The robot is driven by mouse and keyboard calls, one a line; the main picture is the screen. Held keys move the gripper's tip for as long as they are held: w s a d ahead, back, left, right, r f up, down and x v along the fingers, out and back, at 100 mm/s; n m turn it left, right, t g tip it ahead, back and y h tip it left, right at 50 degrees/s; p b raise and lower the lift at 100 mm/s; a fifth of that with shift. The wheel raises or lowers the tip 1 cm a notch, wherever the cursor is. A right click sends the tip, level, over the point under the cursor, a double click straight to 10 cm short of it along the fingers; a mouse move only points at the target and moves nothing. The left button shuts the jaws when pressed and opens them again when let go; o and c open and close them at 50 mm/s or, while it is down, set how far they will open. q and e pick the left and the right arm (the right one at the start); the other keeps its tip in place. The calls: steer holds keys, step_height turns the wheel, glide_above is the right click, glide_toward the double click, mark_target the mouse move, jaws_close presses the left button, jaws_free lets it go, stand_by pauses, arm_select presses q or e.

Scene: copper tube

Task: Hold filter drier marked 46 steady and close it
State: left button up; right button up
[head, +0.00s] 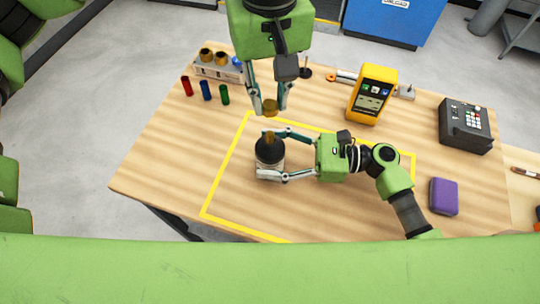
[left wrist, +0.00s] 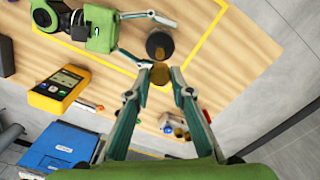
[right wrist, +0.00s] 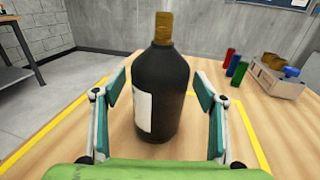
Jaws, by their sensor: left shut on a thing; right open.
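The filter drier (head: 268,155) is a dark, bottle-shaped body with a copper-coloured neck and a white label. It stands upright inside the yellow outline. In the right wrist view the drier (right wrist: 163,95) fills the middle; I cannot read a number on its label. My right gripper (right wrist: 160,92) is open, one finger on each side of the drier, with visible gaps. My left gripper (head: 271,106) points down, shut on a small brass cap (left wrist: 160,73). The cap is above and apart from the drier's neck, slightly toward the back in the head view.
A holder (head: 217,72) with brass caps stands at the back left, near red, blue and green cylinders (head: 205,90). A yellow meter (head: 372,95), a dark keypad device (head: 466,125) and a purple case (head: 444,196) are to the right. The front-left table is clear.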

steer(key=c, duration=1.7)
arm_select(q)
glide_above(270, 132)
steer(key=shift+f, duration=2.5)
steer(key=shift+f, duration=0.85)
steer(key=shift+f, duration=0.6)
